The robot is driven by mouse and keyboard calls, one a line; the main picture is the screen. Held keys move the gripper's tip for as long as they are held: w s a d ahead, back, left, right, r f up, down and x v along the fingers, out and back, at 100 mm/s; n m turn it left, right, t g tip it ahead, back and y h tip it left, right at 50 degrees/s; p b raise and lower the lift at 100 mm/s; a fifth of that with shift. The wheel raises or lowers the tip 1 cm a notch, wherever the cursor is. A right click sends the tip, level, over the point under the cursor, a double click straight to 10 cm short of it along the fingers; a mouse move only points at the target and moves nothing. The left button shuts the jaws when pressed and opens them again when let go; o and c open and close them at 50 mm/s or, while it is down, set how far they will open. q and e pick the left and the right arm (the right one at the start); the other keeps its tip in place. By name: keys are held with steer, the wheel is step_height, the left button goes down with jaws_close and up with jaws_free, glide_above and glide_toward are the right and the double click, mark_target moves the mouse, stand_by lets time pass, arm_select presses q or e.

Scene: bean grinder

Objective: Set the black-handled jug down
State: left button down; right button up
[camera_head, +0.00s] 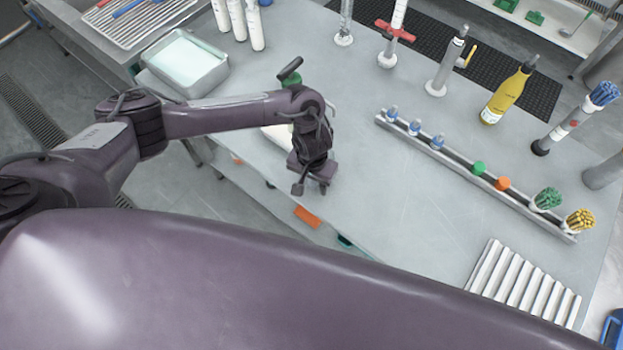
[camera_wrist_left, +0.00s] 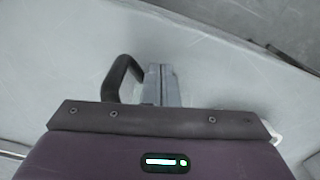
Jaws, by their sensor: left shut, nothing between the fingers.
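The jug's black curved handle (camera_wrist_left: 122,80) shows in the left wrist view, just left of the gripper fingers. The jug's body is mostly hidden below my gripper, and I cannot tell its tilt or whether it rests on the counter. My left gripper (camera_wrist_left: 161,84) is shut with nothing between its fingers, and it points down. In the head view the left gripper (camera_head: 318,184) is over the counter near its front edge. A small dark piece shows beside its fingers there, perhaps the handle. My right gripper is not in view.
The grey counter (camera_head: 390,200) is clear right of my left gripper. A rail (camera_head: 455,162) with small coloured items crosses it. A white ribbed rack (camera_head: 520,285) lies front right, a yellow bottle (camera_head: 507,95) stands farther back. A metal tray (camera_head: 187,62) is at the back left.

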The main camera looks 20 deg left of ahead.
arm_select(q)
steer(key=w, duration=0.4)
steer(key=w+d+b, duration=0.1)
steer(key=w, duration=0.1)
steer(key=shift+w, duration=0.4)
steer(key=shift+a, duration=0.1)
